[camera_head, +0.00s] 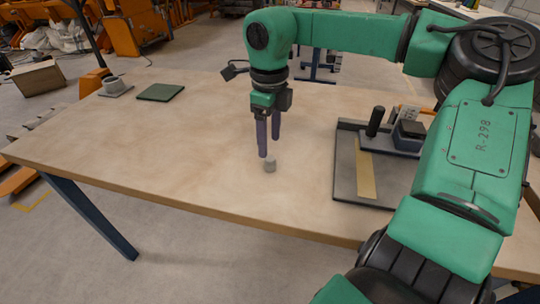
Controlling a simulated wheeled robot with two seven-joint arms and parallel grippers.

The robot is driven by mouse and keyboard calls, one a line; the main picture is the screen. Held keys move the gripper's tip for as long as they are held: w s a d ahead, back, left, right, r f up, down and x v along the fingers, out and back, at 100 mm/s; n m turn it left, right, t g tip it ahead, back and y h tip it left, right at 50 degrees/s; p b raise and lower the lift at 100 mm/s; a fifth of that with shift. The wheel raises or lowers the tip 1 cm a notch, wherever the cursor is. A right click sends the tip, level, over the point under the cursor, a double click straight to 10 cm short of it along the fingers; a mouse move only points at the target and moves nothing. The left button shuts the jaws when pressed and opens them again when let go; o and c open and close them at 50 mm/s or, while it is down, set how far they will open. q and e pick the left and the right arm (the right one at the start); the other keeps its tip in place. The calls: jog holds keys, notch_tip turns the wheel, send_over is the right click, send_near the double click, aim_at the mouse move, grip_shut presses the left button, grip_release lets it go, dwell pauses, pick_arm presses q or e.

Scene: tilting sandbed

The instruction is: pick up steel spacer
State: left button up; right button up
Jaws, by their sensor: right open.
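The steel spacer (270,166) is a small grey cylinder standing on the wooden table (190,140), near the middle of its front part. My right gripper (269,150) points down just above and behind the spacer, its two dark fingers apart. The fingers are empty. One fingertip shows close to the spacer's upper left, and I cannot tell whether it touches. My left gripper is not in view.
A grey tray (345,170) with a yellowish strip and a dark block-shaped device (408,135) stands to the right, partly behind my arm. A dark green mat (160,92) and a grey round fitting (113,86) lie at the back left. The table's middle left is clear.

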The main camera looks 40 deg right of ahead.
aim_at(269, 158)
jog(key=f, duration=0.5)
jog(key=shift+s+a+f, duration=0.1)
jog(key=shift+s+a, duration=0.15)
jog(key=shift+s, duration=0.05)
jog(key=shift+f, duration=0.25)
grip_shut()
jog(key=shift+r, duration=0.1)
